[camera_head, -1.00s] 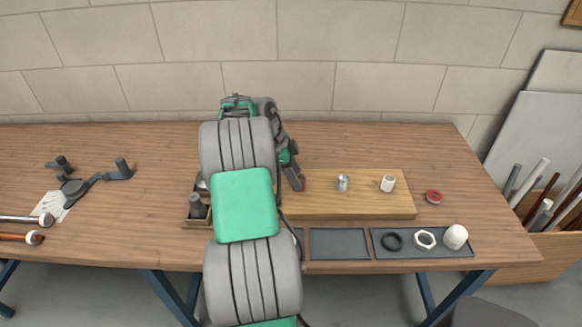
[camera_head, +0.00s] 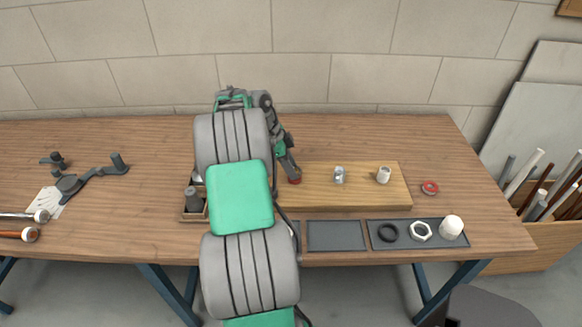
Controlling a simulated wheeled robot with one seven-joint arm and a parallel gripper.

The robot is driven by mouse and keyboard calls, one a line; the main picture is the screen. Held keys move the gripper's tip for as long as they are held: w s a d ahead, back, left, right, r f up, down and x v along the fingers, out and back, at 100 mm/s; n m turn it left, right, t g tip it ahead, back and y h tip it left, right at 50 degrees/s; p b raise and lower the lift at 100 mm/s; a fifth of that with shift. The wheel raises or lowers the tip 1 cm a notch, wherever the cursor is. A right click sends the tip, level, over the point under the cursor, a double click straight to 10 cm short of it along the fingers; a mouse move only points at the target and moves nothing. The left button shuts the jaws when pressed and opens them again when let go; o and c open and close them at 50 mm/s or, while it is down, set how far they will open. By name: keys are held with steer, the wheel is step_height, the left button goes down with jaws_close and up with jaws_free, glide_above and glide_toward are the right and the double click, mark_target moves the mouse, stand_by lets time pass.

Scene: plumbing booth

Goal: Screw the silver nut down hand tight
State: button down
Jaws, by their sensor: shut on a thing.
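My gripper (camera_head: 293,178) is at the left part of the wooden board (camera_head: 310,198), low and pointing down, with dark red at its tip. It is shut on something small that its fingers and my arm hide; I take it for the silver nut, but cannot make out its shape. A small silver fitting (camera_head: 339,175) stands upright on the board to the right of my gripper, apart from it. A white fitting (camera_head: 383,175) stands farther right on the board.
Trays along the front edge (camera_head: 337,236) hold a black ring (camera_head: 388,232), a white hex nut (camera_head: 421,231) and a white cap (camera_head: 452,227). A red roll (camera_head: 429,188) lies right of the board. A small wooden box (camera_head: 192,217) with a dark bottle is at left.

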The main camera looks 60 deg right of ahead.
steer(key=m, duration=0.1)
steer(key=m+y+p, duration=0.1)
steer(key=m, duration=0.1)
steer(key=shift+d+g+p, duration=0.2)
steer(key=shift+g+p, duration=0.1)
steer(key=shift+w+d+m+y+p, duration=0.1)
steer(key=shift+m+y+p, duration=0.3)
steer(key=shift+m+p, duration=0.45)
steer(key=shift+f+m+y, duration=0.1)
steer(key=shift+m+y, duration=0.2)
steer(key=shift+m, duration=0.35)
steer(key=shift+d+m+y+p, duration=0.2)
steer(key=shift+m+y+p, duration=0.25)
steer(key=shift+m+p, duration=0.9)
steer(key=shift+d+m+y+p, duration=0.15)
steer(key=shift+m+y+p, duration=0.3)
steer(key=shift+m+p, duration=0.9)
